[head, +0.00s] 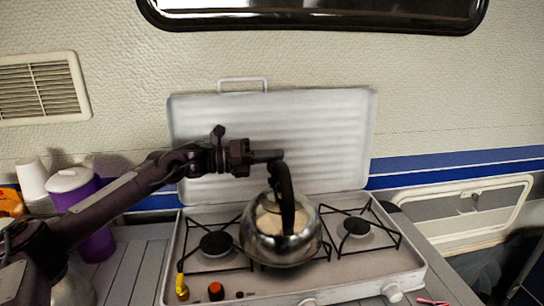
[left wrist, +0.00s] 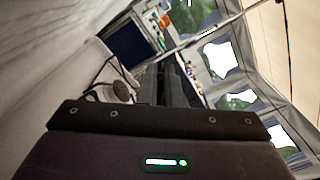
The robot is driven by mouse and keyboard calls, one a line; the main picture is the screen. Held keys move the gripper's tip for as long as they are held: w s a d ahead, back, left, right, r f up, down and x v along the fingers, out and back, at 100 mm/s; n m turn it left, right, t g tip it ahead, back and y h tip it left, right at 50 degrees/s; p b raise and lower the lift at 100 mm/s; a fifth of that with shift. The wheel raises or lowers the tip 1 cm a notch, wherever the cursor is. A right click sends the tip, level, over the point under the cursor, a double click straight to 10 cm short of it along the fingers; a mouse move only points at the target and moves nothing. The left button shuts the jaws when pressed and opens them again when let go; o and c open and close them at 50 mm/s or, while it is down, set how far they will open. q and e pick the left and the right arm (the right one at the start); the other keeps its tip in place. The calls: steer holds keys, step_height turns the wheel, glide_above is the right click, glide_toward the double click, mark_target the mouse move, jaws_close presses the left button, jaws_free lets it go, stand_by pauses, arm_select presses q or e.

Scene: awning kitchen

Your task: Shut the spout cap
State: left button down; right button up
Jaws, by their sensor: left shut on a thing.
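A shiny metal kettle (head: 268,246) with a black arched handle (head: 287,200) stands upright towards the middle of the white stove (head: 225,292). Its spout and spout cap cannot be made out; the handle is seen nearly edge-on. My left gripper (head: 274,156) reaches in from the left at the top of the handle. Its fingers are close together and look shut on the handle top, though the exact contact is hard to see. In the left wrist view the dark fingers (left wrist: 168,84) point away, and what they hold is not clear. My right gripper is not in view.
The stove's raised white lid (head: 330,130) stands behind the kettle. Burner grates lie left (head: 214,244) and right (head: 357,226). A purple container with a white lid (head: 72,180) and a white cup (head: 32,177) stand at the left.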

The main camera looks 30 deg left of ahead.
mark_target(271, 165)
arm_select(q)
steer(key=shift+f, duration=0.1)
steer(key=f+n, duration=0.1)
steer(key=n, duration=0.1)
steer(key=f+n, duration=0.1)
steer(key=n, duration=0.2)
steer(key=w+f+n, duration=0.1)
steer(key=n, duration=0.1)
steer(key=shift+a, duration=0.3)
steer(key=n, duration=0.1)
steer(key=f+n, duration=0.1)
steer(key=n, duration=0.1)
steer(key=shift+p, duration=0.4)
steer(key=shift+s+d+f+n+p, duration=0.15)
steer(key=shift+f+n, duration=0.25)
steer(key=shift+n, duration=0.45)
steer(key=shift+s+f+n+p, duration=0.15)
steer(key=shift+f+n, duration=0.2)
steer(key=shift+n, duration=0.5)
steer(key=c, duration=1.6)
jaws_free()
